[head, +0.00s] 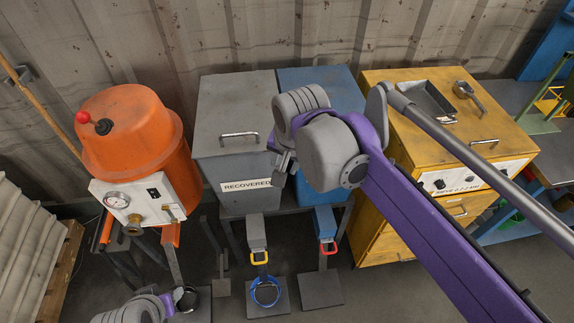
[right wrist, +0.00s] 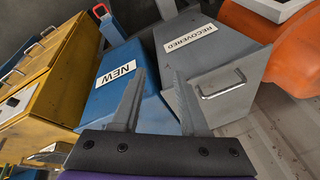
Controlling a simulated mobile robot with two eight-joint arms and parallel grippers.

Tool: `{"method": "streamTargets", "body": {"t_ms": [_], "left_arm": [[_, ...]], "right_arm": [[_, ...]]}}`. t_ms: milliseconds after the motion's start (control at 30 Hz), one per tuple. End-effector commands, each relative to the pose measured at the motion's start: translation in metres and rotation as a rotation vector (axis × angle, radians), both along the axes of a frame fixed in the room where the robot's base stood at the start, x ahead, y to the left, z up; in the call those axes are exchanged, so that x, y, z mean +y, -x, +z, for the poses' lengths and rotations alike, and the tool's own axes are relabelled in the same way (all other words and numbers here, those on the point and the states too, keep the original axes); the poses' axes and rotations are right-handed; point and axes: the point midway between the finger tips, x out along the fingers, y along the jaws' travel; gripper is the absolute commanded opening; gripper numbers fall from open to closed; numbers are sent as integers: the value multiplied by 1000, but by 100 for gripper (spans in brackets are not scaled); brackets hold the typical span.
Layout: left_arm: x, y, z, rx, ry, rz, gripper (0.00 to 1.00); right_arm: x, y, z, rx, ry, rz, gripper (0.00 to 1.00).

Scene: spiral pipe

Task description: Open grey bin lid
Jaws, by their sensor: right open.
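The grey bin (head: 228,185) stands against the wall, with a "RECOVERED" label on its front. Its grey lid (head: 225,100) is closed. The lid's metal handle (head: 239,135) lies near the front edge. My right gripper (head: 281,165) is just right of the grey bin, near its front right corner, partly hidden by my arm. In the right wrist view, my right gripper (right wrist: 160,85) is open and empty, its fingers apart over the seam between the blue and grey bins. The handle (right wrist: 222,84) is right of the fingers there.
A blue bin (head: 302,80), labelled "NEW" in the right wrist view, stands right beside the grey one. An orange machine (head: 133,135) is on the left and a yellow cabinet (head: 400,95) on the right.

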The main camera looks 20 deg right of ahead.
Motion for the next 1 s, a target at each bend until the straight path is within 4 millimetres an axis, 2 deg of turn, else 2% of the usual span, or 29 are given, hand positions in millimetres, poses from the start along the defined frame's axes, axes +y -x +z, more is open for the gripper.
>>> {"method": "streamTargets", "body": {"t_ms": [200,733,867,1000], "left_arm": [[0,0,1,0,0,0,50],[0,0,1,-1,0,0,50],[0,-1,3,-2,0,0,50],[0,-2,6,-3,0,0,50]], "right_arm": [[-2,9,-7,-7,15,42,44],[-3,11,-8,-9,18,51,44],[-8,31,-24,-23,51,136,44],[-18,73,-61,-56,126,318,44]]}}
